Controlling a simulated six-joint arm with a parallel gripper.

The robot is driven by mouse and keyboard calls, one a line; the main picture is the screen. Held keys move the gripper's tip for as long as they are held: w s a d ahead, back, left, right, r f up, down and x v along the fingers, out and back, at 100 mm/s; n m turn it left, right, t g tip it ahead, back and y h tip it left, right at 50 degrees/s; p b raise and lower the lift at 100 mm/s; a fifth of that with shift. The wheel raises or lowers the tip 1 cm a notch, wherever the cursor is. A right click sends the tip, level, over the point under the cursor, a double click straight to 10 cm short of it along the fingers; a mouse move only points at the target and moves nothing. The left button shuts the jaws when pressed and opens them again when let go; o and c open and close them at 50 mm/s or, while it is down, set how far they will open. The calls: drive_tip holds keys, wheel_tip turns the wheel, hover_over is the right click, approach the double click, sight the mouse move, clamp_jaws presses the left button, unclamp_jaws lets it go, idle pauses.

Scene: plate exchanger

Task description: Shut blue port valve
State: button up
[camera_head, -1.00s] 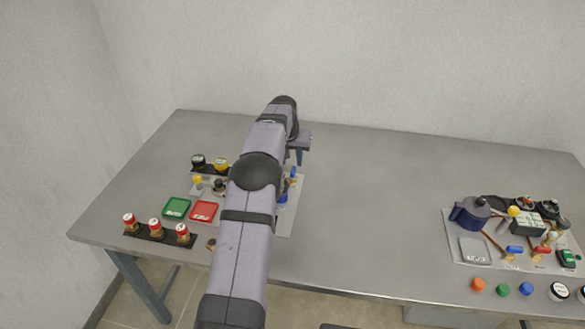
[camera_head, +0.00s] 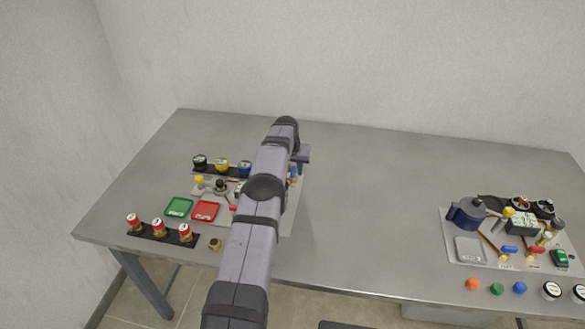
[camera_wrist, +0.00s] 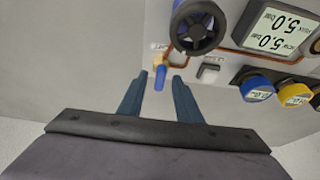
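The blue port valve has a small blue handle (camera_wrist: 160,83) on a brass body (camera_wrist: 160,59), at the edge of the left panel in the wrist view. The handle points from the body toward my gripper. My gripper (camera_wrist: 160,75) is open, with its two blue fingers apart. The handle shows in the gap between the fingertips, nearer the left one. I cannot tell whether a finger touches it. In the head view my arm covers much of the panel and I cannot make out the valve clearly.
A dark round wheel (camera_wrist: 197,27) and a pressure display (camera_wrist: 283,30) lie just beyond the valve. Blue (camera_wrist: 256,88) and yellow (camera_wrist: 294,94) capped items stand to the right. Green (camera_head: 179,207) and red (camera_head: 206,211) trays lie left of my arm. The table's middle is clear.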

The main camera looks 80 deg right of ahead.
drive_tip(key=shift+c, duration=0.7)
clamp_jaws()
drive_tip(key=shift+w+f+m+b, duration=0.1)
drive_tip(key=shift+f+m+b, duration=0.1)
drive_tip(key=shift+m+b, duration=0.35)
drive_tip(key=shift+r+m+g, duration=0.2)
drive_tip(key=shift+m+g, duration=0.4)
drive_tip(key=shift+m, duration=0.35)
drive_tip(key=shift+o, duration=0.7)
unclamp_jaws()
drive_tip(key=shift+w+r, duration=0.1)
drive_tip(key=shift+r, duration=0.05)
